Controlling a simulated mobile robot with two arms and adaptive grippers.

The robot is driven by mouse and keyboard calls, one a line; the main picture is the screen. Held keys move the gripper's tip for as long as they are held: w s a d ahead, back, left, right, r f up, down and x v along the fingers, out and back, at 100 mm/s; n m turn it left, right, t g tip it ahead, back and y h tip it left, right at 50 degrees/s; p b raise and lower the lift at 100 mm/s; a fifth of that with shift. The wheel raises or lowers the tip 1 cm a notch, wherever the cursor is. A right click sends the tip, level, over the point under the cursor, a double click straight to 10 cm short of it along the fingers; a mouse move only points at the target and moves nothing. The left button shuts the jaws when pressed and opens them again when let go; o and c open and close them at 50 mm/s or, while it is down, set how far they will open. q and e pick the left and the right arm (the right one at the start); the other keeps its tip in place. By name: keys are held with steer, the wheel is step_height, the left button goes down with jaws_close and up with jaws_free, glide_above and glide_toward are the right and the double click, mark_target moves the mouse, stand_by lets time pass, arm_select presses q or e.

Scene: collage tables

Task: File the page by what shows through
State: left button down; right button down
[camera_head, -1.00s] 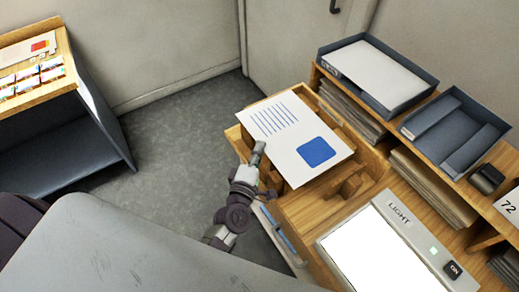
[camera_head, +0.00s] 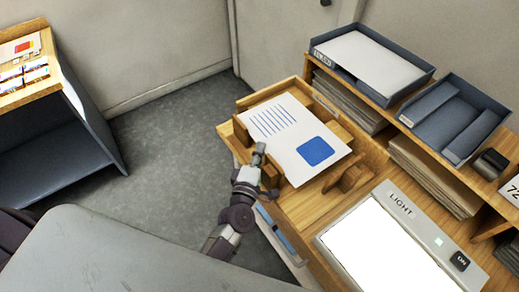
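A white page (camera_head: 286,128) with blue lines and a blue rounded square lies flat over a shallow wooden holder (camera_head: 231,131) with upright blocks on the desk. My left gripper (camera_head: 259,151) is at the page's near left edge and appears shut on it; its fingertips are small in this view. The light panel (camera_head: 375,240) glows white and has a green lamp and a dark switch marked ON. A grey tray (camera_head: 433,78) at the back holds white paper; its front label is too small to read surely. A second grey tray (camera_head: 492,113) holds no paper. My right gripper is out of view.
A wooden shelf (camera_head: 396,118) carries the trays, with stacks of paper (camera_head: 432,177) below. A small dark device (camera_head: 490,163) and a card marked 72 (camera_head: 512,190) are at the right. A side cabinet (camera_head: 60,130) stands left across open floor.

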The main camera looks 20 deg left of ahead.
arm_select(q)
steer(key=c, duration=1.2)
jaws_free()
steer(key=shift+c, duration=0.2)
steer(key=s, duration=1.2)
steer(key=shift+d, duration=0.2)
steer(key=shift+w+m, duration=0.1)
steer(key=shift+m, duration=0.3)
steer(key=c, duration=0.5)
steer(key=shift+w+a+m+h, duration=0.1)
steer(key=shift+w+m+h, duration=0.15)
steer(key=shift+m+h, duration=0.5)
jaws_close()
steer(key=w+a+m+g+h+b, duration=0.1)
steer(key=w+a+m+g+h, duration=0.3)
steer(key=m, duration=0.8)
steer(key=a+m+h+b, duration=0.1)
steer(key=a+m+h, duration=0.1)
steer(key=m+h, duration=0.65)
steer(key=w+d+m, duration=0.1)
steer(key=w+d+m+y+b, duration=0.1)
steer(key=w, duration=0.1)
steer(key=w+d+m+y, duration=0.1)
steer(key=shift+w+d+f, duration=0.2)
steer(key=shift+w+d, duration=0.15)
steer(key=shift+w, duration=0.05)
